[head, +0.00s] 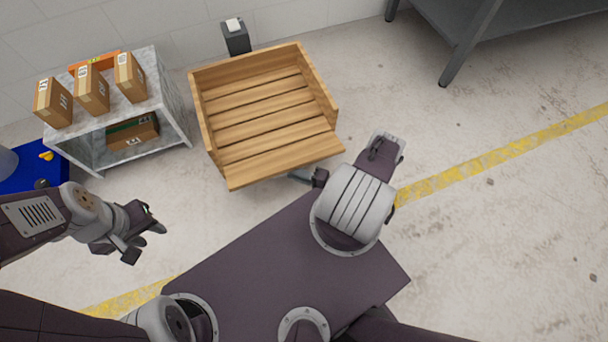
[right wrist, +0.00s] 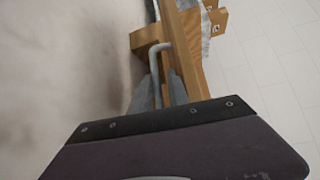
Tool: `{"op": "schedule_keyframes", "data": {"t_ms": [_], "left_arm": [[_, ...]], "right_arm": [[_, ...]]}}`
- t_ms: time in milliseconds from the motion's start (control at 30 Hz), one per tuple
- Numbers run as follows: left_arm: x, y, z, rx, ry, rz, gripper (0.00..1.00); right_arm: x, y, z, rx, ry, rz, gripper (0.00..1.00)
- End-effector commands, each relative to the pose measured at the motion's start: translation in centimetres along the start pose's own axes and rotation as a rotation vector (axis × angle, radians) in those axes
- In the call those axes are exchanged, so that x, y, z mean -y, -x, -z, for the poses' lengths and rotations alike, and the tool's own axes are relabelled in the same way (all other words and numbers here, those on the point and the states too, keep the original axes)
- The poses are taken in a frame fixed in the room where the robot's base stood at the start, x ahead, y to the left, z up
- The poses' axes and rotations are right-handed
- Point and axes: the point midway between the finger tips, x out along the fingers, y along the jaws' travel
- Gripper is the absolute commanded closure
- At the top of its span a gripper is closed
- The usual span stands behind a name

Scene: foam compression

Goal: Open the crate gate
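The wooden crate (head: 255,105) stands on the floor in the middle of the head view, with slats between its side walls. Its near side is a plain board, the gate (head: 285,160), which appears to be upright and in line with the crate's front. A pale bent handle (right wrist: 165,48) shows beside wood in the right wrist view. My right gripper (right wrist: 160,88) has its fingers close together with the handle between them; in the head view it is at the gate's front, partly hidden by my wrist. My left gripper (head: 150,242) is open and empty, left of the crate.
A grey shelf (head: 170,95) with several cardboard boxes (head: 91,90) stands left of the crate. A dark post (head: 236,40) is behind it. A blue surface (head: 40,165) is at far left, a dark table (head: 465,35) at upper right. The floor at right is clear.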

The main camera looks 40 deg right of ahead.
Motion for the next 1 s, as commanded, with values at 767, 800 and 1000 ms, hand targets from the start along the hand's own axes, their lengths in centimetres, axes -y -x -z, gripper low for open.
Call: {"op": "schedule_keyframes", "data": {"t_ms": [767, 800, 1000], "left_arm": [[0.0, 2.0, 0.2, 0.000, 0.000, 0.000, 0.64], [0.0, 2.0, 0.2, 0.000, 0.000, 0.000, 0.64], [0.0, 2.0, 0.2, 0.000, 0.000, 0.000, 0.64]], "right_arm": [[0.0, 6.7, 0.0, -0.001, -0.001, -0.001, 0.80], [0.0, 6.7, 0.0, -0.001, -0.001, -0.001, 0.80], [0.0, 6.7, 0.0, -0.001, -0.001, -0.001, 0.80]]}}
